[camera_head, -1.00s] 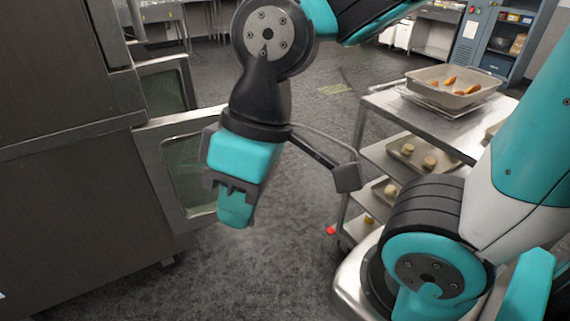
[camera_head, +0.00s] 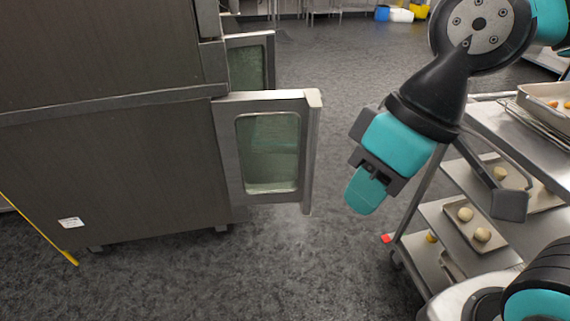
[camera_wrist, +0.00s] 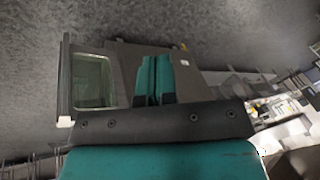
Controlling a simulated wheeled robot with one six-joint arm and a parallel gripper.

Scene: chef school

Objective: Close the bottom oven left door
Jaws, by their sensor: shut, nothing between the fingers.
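The bottom oven's near door (camera_head: 229,150) stands open in the head view, sticking out to the right from the oven body (camera_head: 110,165). It has a steel frame around a greenish glass pane. My gripper (camera_head: 365,190) is to the right of the door's outer edge, apart from it, with its fingers together and empty. In the wrist view the open door (camera_wrist: 64,85) appears at left, and my gripper fingers (camera_wrist: 155,80) show in front of the oven. A second open door (camera_head: 232,62) is partly hidden behind the near one.
A steel trolley (camera_head: 495,118) with trays of food stands at the right, close to my arm. Dark floor (camera_head: 290,265) is free between oven and trolley.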

